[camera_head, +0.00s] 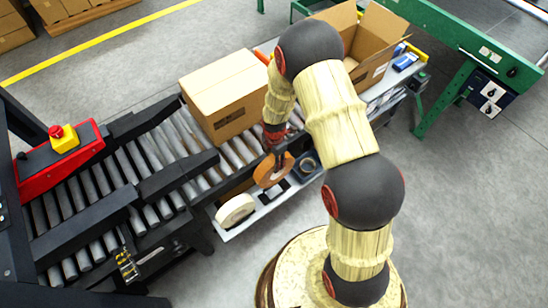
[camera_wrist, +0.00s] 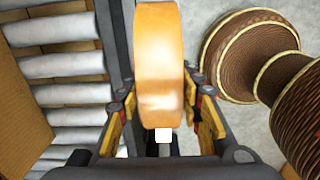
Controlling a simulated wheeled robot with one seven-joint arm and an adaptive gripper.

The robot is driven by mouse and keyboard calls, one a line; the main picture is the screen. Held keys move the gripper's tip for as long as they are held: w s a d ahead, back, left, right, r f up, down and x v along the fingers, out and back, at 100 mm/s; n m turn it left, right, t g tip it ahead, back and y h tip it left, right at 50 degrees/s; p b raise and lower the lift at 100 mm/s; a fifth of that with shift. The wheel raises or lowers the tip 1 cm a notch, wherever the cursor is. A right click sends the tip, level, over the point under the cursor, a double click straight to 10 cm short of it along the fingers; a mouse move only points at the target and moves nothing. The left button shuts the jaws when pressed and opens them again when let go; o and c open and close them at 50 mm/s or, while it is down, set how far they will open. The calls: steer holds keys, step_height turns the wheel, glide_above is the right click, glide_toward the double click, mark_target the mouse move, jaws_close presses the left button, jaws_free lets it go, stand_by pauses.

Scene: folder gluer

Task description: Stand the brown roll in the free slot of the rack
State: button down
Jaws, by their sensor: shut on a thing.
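The brown roll (camera_head: 268,172) is an orange-brown tape roll, upright on edge, at the side of the conveyor in the head view. My gripper (camera_head: 276,147) comes down from above and is shut on it. In the wrist view the roll (camera_wrist: 158,60) fills the middle, between the yellow-padded fingers of my gripper (camera_wrist: 160,95). The rack (camera_head: 228,236) is a pale shelf along the conveyor side. A white roll (camera_head: 235,210) stands on it to the left, and a dark roll (camera_head: 306,166) is to the right. I cannot tell whether the brown roll touches the rack.
A closed carton (camera_head: 222,88) sits on the roller conveyor (camera_head: 165,143) close behind my gripper. An open carton (camera_head: 371,42) stands farther back on the right. A red machine part with an emergency button (camera_head: 57,132) is at left. Grey floor (camera_head: 455,190) is clear at right.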

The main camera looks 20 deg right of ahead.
mark_target(275, 175)
steer(key=shift+f+b, duration=2.95)
steer(key=shift+f, duration=1.25)
steer(key=shift+d+f, duration=0.1)
steer(key=shift+f, duration=0.35)
steer(key=shift+f+b, duration=1.15)
steer(key=shift+f, duration=0.5)
steer(key=shift+f, duration=0.3)
steer(key=shift+f+b, duration=0.9)
steer(key=shift+f, duration=0.3)
steer(key=c, duration=1.5)
jaws_free()
steer(key=o, duration=0.4)
steer(key=shift+c, duration=0.2)
